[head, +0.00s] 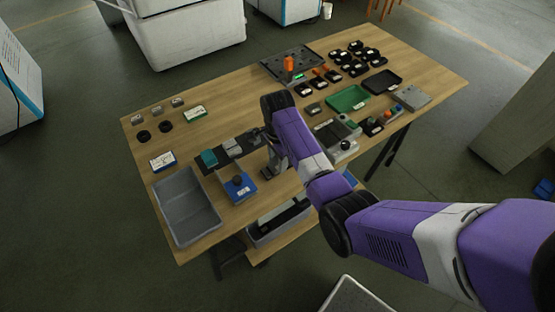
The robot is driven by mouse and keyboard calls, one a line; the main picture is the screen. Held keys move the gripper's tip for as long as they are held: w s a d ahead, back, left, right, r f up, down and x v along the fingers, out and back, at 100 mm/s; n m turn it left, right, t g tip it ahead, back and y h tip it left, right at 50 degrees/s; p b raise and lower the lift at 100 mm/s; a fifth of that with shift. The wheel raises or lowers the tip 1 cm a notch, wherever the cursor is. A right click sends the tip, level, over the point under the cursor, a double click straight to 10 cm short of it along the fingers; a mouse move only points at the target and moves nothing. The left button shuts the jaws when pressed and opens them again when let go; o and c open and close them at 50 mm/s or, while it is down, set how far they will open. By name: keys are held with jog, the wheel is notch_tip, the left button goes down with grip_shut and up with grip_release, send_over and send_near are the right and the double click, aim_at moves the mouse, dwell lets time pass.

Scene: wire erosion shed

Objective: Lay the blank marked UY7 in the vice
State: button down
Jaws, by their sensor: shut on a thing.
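My gripper (258,136) is over the middle of the wooden table, at the end of my purple and white arm. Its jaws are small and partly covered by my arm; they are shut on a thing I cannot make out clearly. Left of it a dark strip holds a teal block (209,158) and a grey block-like piece (232,147); I cannot tell if this is the vice. Small grey blocks (156,111) with pale labels stand at the far left. The mark UY7 is not readable on any of them.
Black rings (143,135) lie behind the bin. A green tray (347,99), a black tray (382,82) and several black parts (366,54) fill the right.

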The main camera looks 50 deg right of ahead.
jog(key=shift+f, duration=0.35)
dwell(0.3)
jog(key=shift+c, duration=1.2)
grip_release()
jog(key=shift+r+p, duration=2.15)
jog(key=shift+r, duration=1.35)
